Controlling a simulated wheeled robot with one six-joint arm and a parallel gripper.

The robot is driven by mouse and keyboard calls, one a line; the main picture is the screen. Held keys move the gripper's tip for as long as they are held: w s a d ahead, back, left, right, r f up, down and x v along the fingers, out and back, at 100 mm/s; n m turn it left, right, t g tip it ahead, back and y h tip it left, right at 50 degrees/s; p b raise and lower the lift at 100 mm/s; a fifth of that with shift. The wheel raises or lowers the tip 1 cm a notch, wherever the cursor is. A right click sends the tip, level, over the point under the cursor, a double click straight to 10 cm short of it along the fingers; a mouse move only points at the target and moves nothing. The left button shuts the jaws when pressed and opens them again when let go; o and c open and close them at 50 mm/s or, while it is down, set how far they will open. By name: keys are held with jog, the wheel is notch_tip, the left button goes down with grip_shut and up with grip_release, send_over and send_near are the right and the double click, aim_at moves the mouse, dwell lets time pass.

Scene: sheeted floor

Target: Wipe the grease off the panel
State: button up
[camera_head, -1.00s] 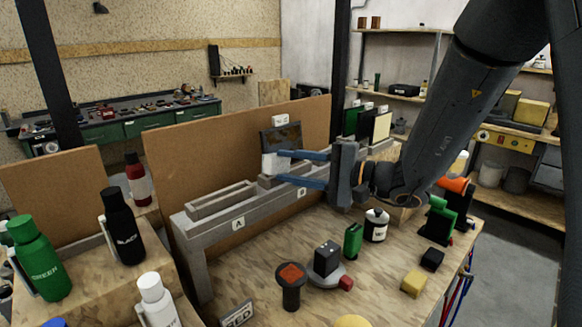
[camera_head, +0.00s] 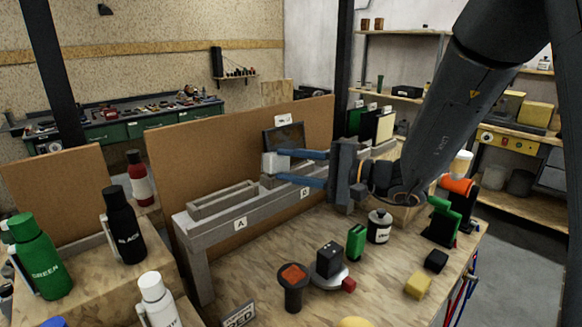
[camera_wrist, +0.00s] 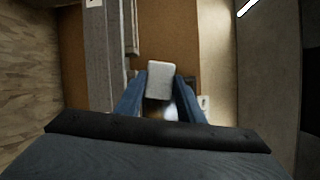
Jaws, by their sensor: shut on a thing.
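A dark rectangular panel (camera_head: 287,136) in a frame stands upright at the far end of the grey rail fixture, before a brown board. Its lower part is partly hidden by the pale block. My gripper (camera_head: 280,167) has its two blue fingers closed on a pale grey-white block (camera_head: 273,162), low in front of the panel. In the wrist view the block (camera_wrist: 160,80) sits between the fingertips (camera_wrist: 160,98). I cannot tell whether the block touches the panel. Any grease is too small or dark to make out.
The grey rail fixture (camera_head: 193,236) with labels A and B runs along the bench. Colored bottles stand at left.

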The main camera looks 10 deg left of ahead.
jog(key=shift+w+a, duration=0.15)
jog(key=shift+a, duration=0.1)
